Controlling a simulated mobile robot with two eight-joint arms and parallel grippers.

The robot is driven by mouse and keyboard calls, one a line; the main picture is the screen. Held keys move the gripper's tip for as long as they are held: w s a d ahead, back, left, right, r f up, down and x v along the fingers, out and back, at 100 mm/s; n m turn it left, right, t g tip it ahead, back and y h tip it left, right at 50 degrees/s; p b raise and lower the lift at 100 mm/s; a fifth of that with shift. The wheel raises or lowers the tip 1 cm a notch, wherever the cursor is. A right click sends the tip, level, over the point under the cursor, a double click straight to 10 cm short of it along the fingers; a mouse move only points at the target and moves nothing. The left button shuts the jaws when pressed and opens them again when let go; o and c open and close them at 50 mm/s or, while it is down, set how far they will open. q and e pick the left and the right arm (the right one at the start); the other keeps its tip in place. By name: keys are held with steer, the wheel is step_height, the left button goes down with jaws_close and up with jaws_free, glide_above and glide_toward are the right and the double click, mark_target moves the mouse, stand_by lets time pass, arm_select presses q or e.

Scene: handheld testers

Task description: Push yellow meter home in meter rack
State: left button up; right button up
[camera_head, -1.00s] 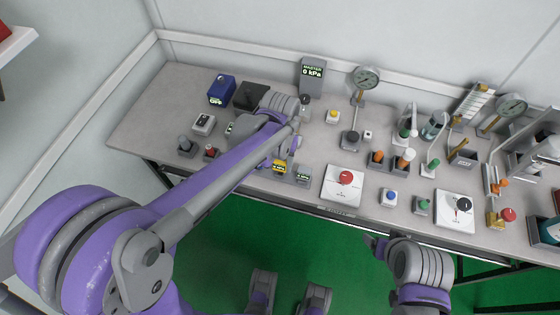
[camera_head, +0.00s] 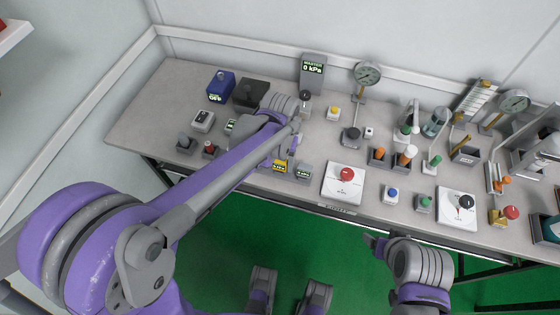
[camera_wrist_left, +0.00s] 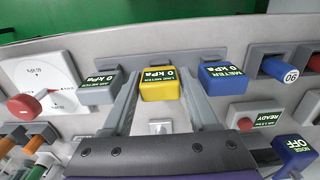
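The yellow meter (camera_wrist_left: 163,88) reads 0 kPa and sits at a grey rack slot (camera_wrist_left: 166,58) at the bench's front edge; it also shows in the head view (camera_head: 279,167). My left gripper (camera_wrist_left: 161,82) has one finger on each side of the yellow meter. Its fingers are spread about the meter's width; I cannot tell whether they touch it. How deep the meter sits is hidden. A grey meter (camera_wrist_left: 98,88) and a blue meter (camera_wrist_left: 226,80) stand on either side of it. My right gripper (camera_head: 374,244) is off the bench's front, its fingers unclear.
A white panel with a red knob (camera_head: 344,183) lies close to the right of the meters. A READY box (camera_wrist_left: 255,117) and a blue plug (camera_wrist_left: 278,69) are near the left gripper. The master display (camera_head: 313,70) stands at the back. Green floor is clear in front.

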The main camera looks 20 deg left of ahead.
arm_select(q)
steer(key=o, duration=0.3)
step_height(320, 180, up, 11)
steer(key=shift+f+p, duration=0.1)
steer(key=shift+p, duration=0.65)
steer(key=s+a+t+p, duration=0.1)
steer(key=s+a+p, duration=0.1)
steer(key=s, duration=0.2)
steer(key=s+a+r+t+p, duration=0.1)
steer(key=s+a+t+p, duration=0.1)
steer(key=s, duration=0.3)
steer(key=s+a+t+p, duration=0.2)
steer(key=s+p, duration=0.1)
steer(key=s, duration=0.2)
steer(key=shift+a+r, duration=0.3)
